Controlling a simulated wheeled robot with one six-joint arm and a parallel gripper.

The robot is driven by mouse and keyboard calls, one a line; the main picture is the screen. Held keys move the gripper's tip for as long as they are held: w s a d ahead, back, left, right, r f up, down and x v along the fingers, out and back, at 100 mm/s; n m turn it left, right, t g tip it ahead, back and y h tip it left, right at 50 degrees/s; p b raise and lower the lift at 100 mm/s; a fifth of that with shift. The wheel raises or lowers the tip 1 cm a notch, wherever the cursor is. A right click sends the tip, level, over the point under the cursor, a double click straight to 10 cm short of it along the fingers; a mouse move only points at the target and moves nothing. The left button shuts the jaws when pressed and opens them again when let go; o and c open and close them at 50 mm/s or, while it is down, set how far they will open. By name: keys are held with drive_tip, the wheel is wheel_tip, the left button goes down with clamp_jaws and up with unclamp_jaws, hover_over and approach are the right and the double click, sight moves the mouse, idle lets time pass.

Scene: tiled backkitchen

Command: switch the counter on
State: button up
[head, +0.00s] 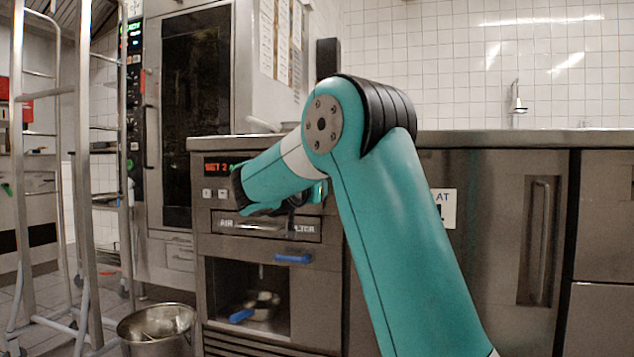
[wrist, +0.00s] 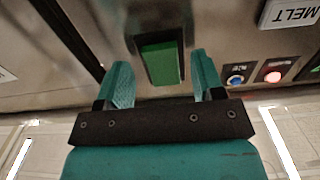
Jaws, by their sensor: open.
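The steel counter (head: 268,258) has a red-lit display (head: 215,167) and small buttons on its front, partly behind my arm. In the wrist view, a green rectangular switch (wrist: 162,63) in a dark frame sits on a steel face. My gripper (wrist: 160,70) is open, with one teal finger to each side of the switch in the picture and nothing held. I cannot tell whether the fingertips touch the panel. In the head view my arm hides the switch and most of my gripper.
In the wrist view, a blue button (wrist: 237,75) and a red button (wrist: 274,72) sit right of the fingers, below an upside-down MELT label (wrist: 290,12). A metal bin (head: 158,335) and a rack (head: 88,180) stand left of the counter. Blue handles (head: 293,258) show on its front.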

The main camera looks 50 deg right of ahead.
drive_tip(key=shift+w+d, duration=0.15)
drive_tip(key=shift+d, duration=0.1)
